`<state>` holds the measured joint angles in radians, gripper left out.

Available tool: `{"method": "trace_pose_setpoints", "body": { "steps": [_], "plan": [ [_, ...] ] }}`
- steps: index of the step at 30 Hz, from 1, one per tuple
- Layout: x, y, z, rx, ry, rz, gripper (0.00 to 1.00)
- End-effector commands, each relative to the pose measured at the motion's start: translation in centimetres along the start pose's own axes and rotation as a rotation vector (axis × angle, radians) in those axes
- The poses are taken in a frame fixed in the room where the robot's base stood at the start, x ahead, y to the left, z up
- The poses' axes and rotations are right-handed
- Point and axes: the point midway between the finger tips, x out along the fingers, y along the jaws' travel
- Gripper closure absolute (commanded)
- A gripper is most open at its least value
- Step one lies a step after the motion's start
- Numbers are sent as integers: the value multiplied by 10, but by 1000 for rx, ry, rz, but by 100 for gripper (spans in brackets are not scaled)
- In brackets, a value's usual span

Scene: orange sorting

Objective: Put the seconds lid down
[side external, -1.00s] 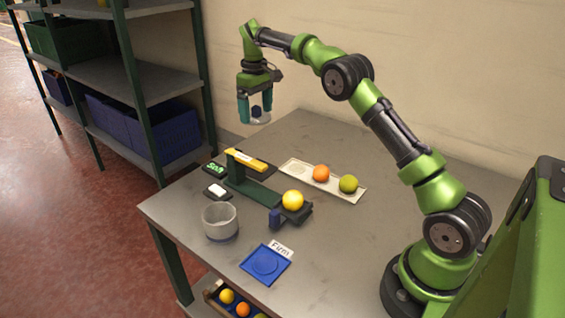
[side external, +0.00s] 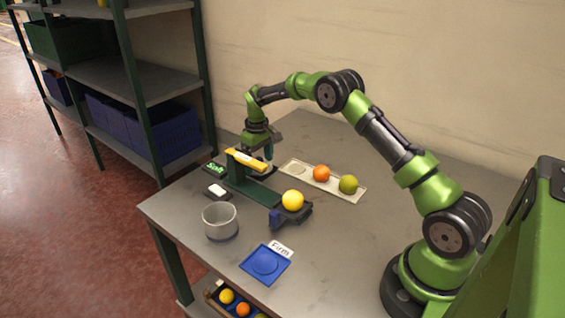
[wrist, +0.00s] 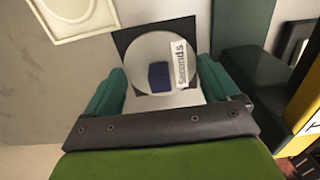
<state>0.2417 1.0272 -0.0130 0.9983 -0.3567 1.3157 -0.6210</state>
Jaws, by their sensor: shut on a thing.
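The seconds lid (wrist: 150,50) is a pale round disc with a blue knob (wrist: 159,76); a "Seconds" label shows across its right side in the wrist view. My gripper (wrist: 162,100) is shut on it, with teal fingers on either side. A black square pad (wrist: 123,38) shows around and under the disc; I cannot tell whether the lid touches it. In the side view my gripper (side external: 258,152) is low behind the green stand with the yellow top (side external: 246,160), which hides most of the lid.
The green stand is close beside my gripper. A white tray (side external: 330,184) holds an orange and a green fruit. A yellow fruit (side external: 292,200) sits on a dark rest. A grey cup (side external: 220,222) and a blue "Firm" plate (side external: 250,266) are nearer the front edge.

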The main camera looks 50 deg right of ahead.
Motion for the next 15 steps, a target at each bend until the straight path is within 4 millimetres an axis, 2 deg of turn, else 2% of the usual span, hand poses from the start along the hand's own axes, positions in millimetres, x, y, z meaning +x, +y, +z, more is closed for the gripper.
{"method": "trace_pose_setpoints", "body": {
  "steps": [11, 12, 14, 15],
  "plan": [
    [4, 0, 0, 0, 0, 0, 40],
    [5, 0, 0, 0, -1, 0, 10],
    [5, 0, 0, 0, 0, 0, 1],
    [5, 0, 0, 0, 0, 0, 0]
  ]
}}
